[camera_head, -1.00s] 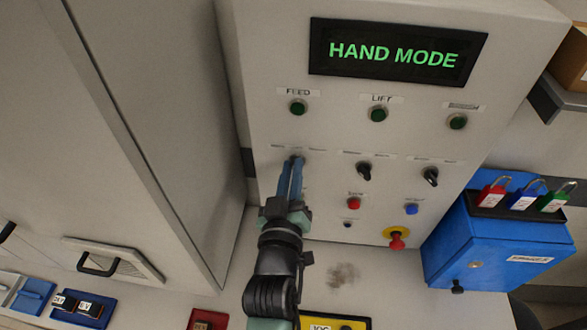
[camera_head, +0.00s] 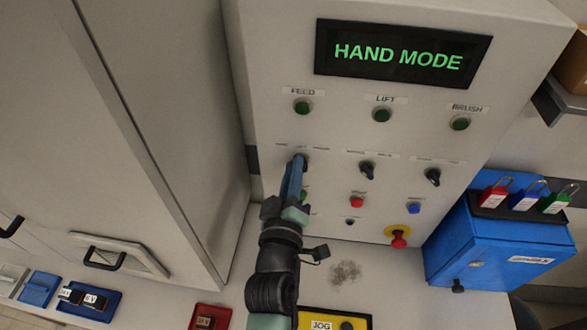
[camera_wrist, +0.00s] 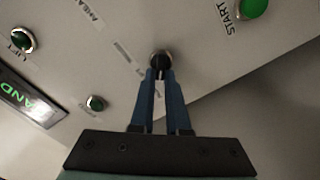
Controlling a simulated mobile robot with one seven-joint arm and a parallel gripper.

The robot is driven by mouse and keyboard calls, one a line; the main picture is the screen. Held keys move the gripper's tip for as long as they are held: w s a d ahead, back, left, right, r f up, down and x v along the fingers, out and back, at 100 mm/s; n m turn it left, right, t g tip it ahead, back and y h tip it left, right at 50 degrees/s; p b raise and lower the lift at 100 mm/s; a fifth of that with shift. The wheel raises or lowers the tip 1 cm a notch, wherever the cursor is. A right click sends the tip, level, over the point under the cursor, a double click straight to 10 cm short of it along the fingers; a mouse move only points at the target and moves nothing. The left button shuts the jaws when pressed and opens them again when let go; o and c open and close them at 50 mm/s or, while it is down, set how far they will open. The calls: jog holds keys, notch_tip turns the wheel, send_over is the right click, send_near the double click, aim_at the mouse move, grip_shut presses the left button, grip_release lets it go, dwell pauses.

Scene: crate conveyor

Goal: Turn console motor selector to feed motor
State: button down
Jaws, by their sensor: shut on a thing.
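The grey console panel (camera_head: 330,120) has a row of three selector knobs. My gripper (camera_head: 299,165) is at the leftmost one, its blue fingers shut on that black knob (camera_wrist: 161,60); in the body view the fingers mostly hide it. In the wrist view the fingertips (camera_wrist: 160,76) sit on either side of the knob. The middle selector (camera_head: 367,170) and right selector (camera_head: 433,177) are free. Small labels above the selectors are too blurred to read. The display (camera_head: 403,53) reads HAND MODE in green. The FEED lamp (camera_head: 302,106) is dark green.
Below the selectors are a red button (camera_head: 357,202), a blue button (camera_head: 413,208) and a red emergency stop (camera_head: 398,240) on yellow. A green START button (camera_wrist: 252,8) is close to my gripper. A blue box with padlocks (camera_head: 500,245) stands at the right.

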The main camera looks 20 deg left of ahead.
jog(key=c, duration=0.9)
grip_release()
jog(key=shift+s, duration=0.1)
jog(key=b+v, duration=0.2)
jog(key=v, duration=1)
jog(key=shift+s+b, duration=0.35)
jog(key=shift+d+r, duration=0.1)
jog(key=shift+d, duration=0.05)
